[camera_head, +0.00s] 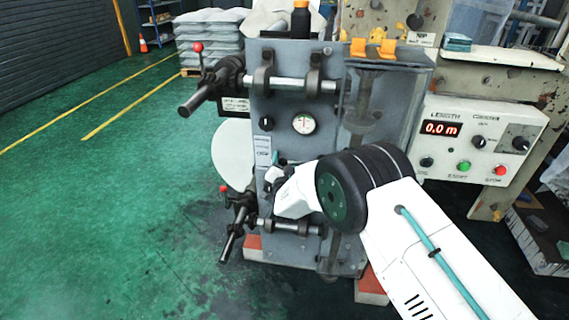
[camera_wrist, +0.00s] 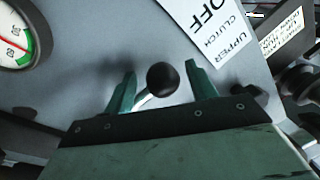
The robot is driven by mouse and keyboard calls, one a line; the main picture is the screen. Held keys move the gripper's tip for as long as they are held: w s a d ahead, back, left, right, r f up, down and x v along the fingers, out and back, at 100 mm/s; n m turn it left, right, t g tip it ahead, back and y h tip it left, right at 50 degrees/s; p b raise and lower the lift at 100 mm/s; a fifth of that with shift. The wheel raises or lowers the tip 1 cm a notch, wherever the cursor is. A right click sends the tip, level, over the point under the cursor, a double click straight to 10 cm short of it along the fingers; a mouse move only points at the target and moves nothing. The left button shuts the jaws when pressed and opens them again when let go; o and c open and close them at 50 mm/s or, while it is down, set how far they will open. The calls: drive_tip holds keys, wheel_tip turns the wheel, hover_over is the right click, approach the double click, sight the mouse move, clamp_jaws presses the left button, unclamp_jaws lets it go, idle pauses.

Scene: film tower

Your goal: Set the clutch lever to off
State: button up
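The clutch lever (camera_wrist: 163,79) has a black ball knob on a short metal shaft and shows in the wrist view. My gripper (camera_wrist: 160,68) is open, with one teal finger on each side of the knob. There are gaps on both sides, and I cannot tell whether the fingers are deep enough to enclose it. A white label (camera_wrist: 212,30) beyond the knob reads "UPPER CLUTCH" and "OFF", turned around in this view. In the head view my gripper (camera_head: 272,168) is at the grey machine's front panel (camera_head: 285,145), and the lever is hidden there.
A round gauge (camera_head: 304,123) and a black knob (camera_head: 266,123) sit above my gripper. Dark roller shafts stick out left, with red-balled levers (camera_head: 198,47) at top and bottom. A control box (camera_head: 478,150) reading 0.0 m is at right. Green floor at left is clear.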

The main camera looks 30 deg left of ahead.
drive_tip(key=shift+s, duration=0.1)
drive_tip(key=shift+s+f, duration=0.1)
drive_tip(key=shift+s, duration=0.1)
drive_tip(key=v, duration=0.7)
drive_tip(key=shift+d, duration=0.15)
